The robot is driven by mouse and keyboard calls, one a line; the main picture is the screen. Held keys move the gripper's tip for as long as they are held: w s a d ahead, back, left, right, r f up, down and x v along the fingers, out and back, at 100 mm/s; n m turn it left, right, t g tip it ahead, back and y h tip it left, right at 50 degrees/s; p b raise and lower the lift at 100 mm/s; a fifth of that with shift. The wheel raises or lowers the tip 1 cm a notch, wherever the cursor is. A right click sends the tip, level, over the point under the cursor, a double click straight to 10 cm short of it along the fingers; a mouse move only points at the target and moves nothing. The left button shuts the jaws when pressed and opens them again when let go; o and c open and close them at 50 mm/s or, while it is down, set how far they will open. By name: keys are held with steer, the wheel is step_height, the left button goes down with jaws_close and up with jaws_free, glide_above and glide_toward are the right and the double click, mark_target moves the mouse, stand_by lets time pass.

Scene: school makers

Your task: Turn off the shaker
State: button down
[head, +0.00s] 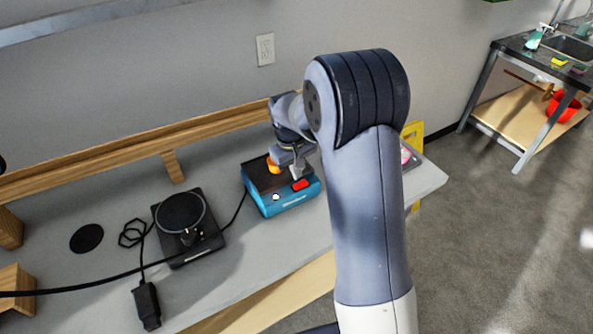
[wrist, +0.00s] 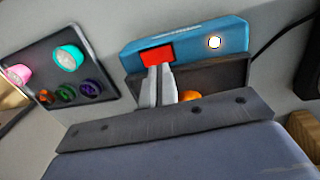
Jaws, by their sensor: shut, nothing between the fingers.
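The shaker (head: 284,203) is a blue box with a dark top, standing on the grey bench in the head view. It also shows at the top of the wrist view (wrist: 190,38). A red switch (head: 301,185) is on its front edge, and a pale round knob or light (head: 276,197) is to the left. In the wrist view the red switch (wrist: 158,56) lies just beyond my fingertips. My gripper (wrist: 159,70) is shut and empty, with its tips at or very near the switch; I cannot tell whether they touch. An orange item (wrist: 189,96) on the dark top is partly hidden by my gripper.
A black device with a round plate (head: 181,213) stands left of the shaker, with a cable and black plug (head: 147,305). A dark tray (wrist: 68,72) with colored cups lies to the other side, mostly behind my arm in the head view. A wooden rail runs along the wall.

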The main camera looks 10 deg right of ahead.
step_height(320, 180, up, 10)
steer(key=a+b, duration=0.1)
steer(key=shift+s+r, duration=0.2)
steer(key=shift+r, duration=0.05)
